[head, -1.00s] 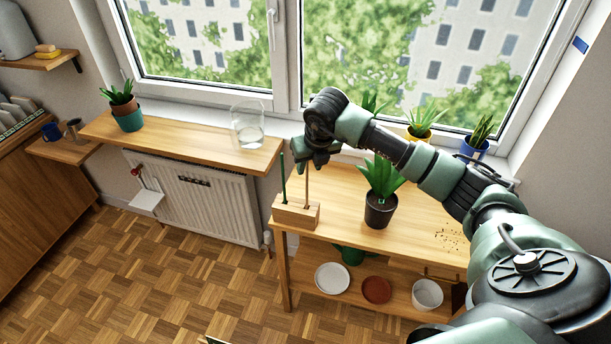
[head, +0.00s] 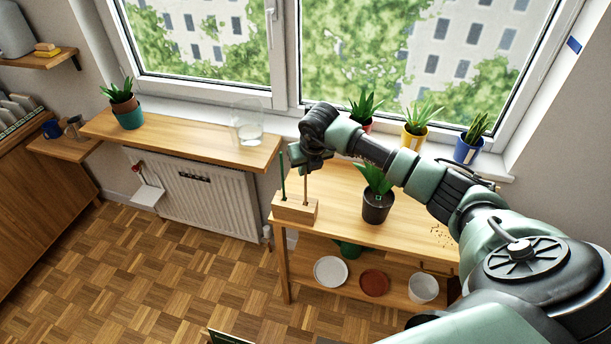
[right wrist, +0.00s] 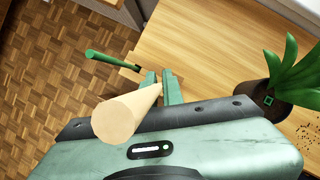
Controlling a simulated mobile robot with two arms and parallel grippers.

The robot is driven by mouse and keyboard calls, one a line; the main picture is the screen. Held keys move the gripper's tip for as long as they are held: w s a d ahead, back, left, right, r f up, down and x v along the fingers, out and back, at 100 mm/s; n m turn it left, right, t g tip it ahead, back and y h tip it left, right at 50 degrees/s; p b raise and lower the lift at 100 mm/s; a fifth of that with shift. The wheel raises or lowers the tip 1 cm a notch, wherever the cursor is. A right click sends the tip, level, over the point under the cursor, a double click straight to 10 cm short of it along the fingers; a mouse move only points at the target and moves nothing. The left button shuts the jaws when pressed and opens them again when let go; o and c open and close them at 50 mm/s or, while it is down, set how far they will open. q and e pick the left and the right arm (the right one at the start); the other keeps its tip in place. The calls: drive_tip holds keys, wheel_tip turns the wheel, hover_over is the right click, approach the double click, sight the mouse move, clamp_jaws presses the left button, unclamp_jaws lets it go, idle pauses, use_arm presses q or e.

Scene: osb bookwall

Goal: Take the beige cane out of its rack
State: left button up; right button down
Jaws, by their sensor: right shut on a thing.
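The beige cane (head: 305,190) stands upright in the wooden rack (head: 295,212) at the left end of the table. My right gripper (head: 307,171) is shut on its upper part, above the rack. In the right wrist view the cane's round top (right wrist: 118,121) pokes up toward the camera between the two green fingers (right wrist: 160,88). The green cane (head: 282,177) stands to the left in the same rack, apart from the gripper. The beige cane's lower end is hidden. My left gripper is not in view.
A dark pot with a leafy plant (head: 377,207) stands on the table (head: 345,228) right of the rack, below my right arm. Several potted plants line the windowsill. A glass vase (head: 247,125) stands on the left shelf (head: 190,141).

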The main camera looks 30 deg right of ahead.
drive_tip(key=shift+r, duration=0.15)
wheel_tip(320, 180, up, 20)
drive_tip(key=b, duration=0.6)
drive_tip(key=shift+f, duration=0.25)
drive_tip(key=shift+r, duration=0.65)
drive_tip(key=shift+r+p, duration=2.35)
drive_tip(key=shift+r, duration=0.15)
